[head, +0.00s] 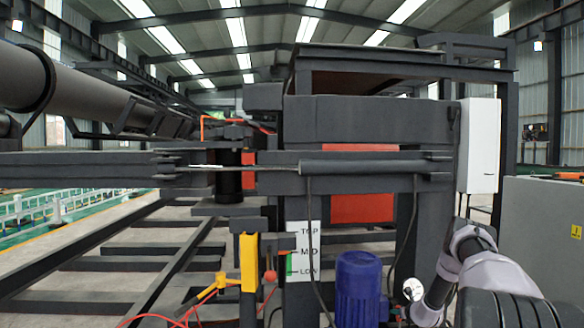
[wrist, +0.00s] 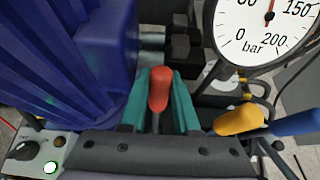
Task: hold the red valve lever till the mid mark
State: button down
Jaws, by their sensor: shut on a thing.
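The red valve lever (wrist: 159,88) stands in the middle of the wrist view, its rounded red knob on a thin stem. My gripper (wrist: 162,96) has its teal fingers on either side of the lever and is shut on it. In the head view a white scale plate (head: 305,250) carries the marks TOP, MID and LOW. A green bar (head: 289,266) stands beside it between LOW and about MID, with a small orange pointer near MID. The lever and my gripper cannot be made out in the head view.
A blue ribbed motor (wrist: 85,60) stands close left of my gripper. A pressure gauge (wrist: 268,30) is at upper right, its needle pointing nearly straight up. Yellow (wrist: 239,120) and blue (wrist: 295,124) levers stand to the right. A knob and lit button sit at lower left.

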jog(key=shift+w+r, duration=0.2)
jog(key=shift+r, duration=0.15)
jog(key=shift+s+r+t, duration=0.2)
jog(key=shift+s+t, duration=1)
jog(key=shift+s, duration=0.15)
jog(key=c, duration=0.7)
grip_release()
jog(key=shift+r, duration=0.1)
jog(key=shift+s, duration=0.15)
jog(key=v, duration=0.9)
jog(key=shift+f, duration=0.25)
